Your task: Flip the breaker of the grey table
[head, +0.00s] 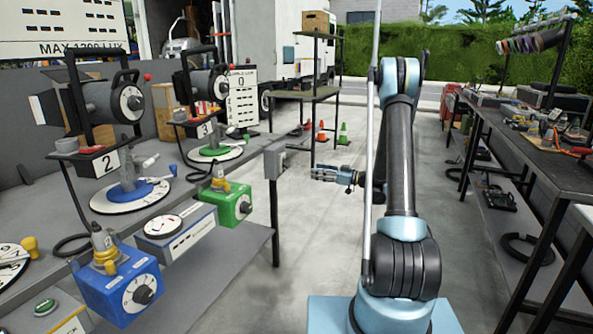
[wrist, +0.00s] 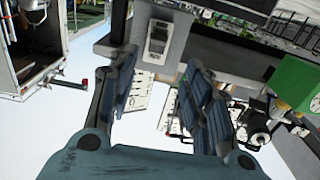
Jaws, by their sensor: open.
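The breaker is a small grey box (head: 274,160) on a post at the right end of the grey table (head: 225,262). In the wrist view the breaker box (wrist: 158,38) shows a pale front with a switch, just beyond the fingertips and between them. The switch's exact position is too small to tell. My gripper (head: 314,174) is to the right of the box in the head view, pointing left at it with a gap between. In the wrist view my gripper (wrist: 160,68) has its blue-grey fingers spread, with nothing between them.
Stage lights, a blue box (head: 118,290) and a green box (head: 228,203) stand on the grey table. A dark workbench (head: 535,155) with tools runs along the right. Traffic cones (head: 343,134) stand behind my gripper. The concrete floor between the tables is clear.

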